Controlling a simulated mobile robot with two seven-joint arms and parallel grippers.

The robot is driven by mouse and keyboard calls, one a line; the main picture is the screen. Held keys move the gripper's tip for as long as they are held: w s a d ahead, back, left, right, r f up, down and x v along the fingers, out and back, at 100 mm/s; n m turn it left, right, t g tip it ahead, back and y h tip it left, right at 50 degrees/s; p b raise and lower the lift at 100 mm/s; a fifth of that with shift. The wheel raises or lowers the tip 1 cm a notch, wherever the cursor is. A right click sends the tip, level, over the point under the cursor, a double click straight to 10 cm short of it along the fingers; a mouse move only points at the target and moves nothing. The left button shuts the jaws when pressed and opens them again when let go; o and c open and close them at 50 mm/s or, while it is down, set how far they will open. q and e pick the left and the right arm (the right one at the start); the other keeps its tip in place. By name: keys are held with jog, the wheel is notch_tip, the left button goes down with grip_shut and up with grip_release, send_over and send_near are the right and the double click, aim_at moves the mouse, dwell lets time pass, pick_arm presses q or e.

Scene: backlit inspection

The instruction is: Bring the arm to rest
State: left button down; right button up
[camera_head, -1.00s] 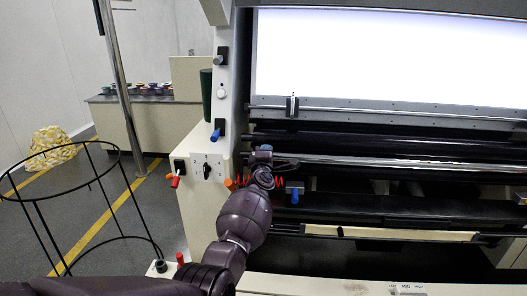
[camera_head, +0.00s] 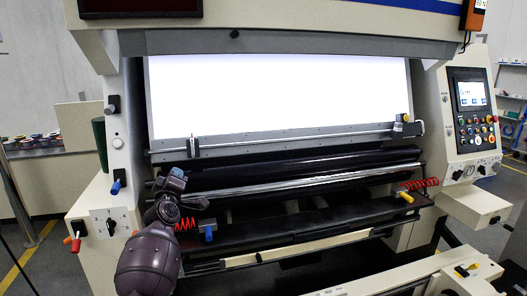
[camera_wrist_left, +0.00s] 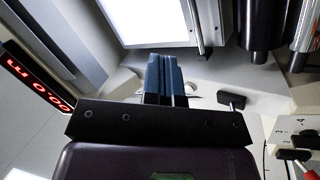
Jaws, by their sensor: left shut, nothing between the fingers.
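My left arm comes up from the bottom left of the head view. Its gripper (camera_head: 172,178) is in front of the left end of the machine's rollers. In the left wrist view the blue fingers of this gripper (camera_wrist_left: 166,80) lie side by side, shut with nothing between them. They point toward the machine's pale side frame and the lit panel. My right arm and gripper are not in view.
The inspection machine fills the view, with a bright lit panel (camera_head: 280,90) and dark rollers (camera_head: 300,165). A control panel (camera_head: 471,105) stands at the right. Floor shows at the left.

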pick_arm(q)
jog(key=s+f+m+g, duration=0.3)
jog(key=s+f, duration=0.9)
jog(key=s, duration=0.4)
jog(key=s+f+m+g+b, duration=0.1)
jog(key=s+f+m+g, duration=0.2)
jog(key=s+f, duration=0.8)
jog(key=s+f+m+g+h, duration=0.1)
jog(key=s+f+m+g, duration=0.2)
jog(key=s+f, duration=0.9)
jog(key=s+m, duration=0.3)
jog(key=s, duration=0.7)
jog(key=shift+s+a+f+m+b, duration=0.2)
jog(key=shift+a+f+m+b, duration=0.15)
jog(key=shift+m+b, duration=0.05)
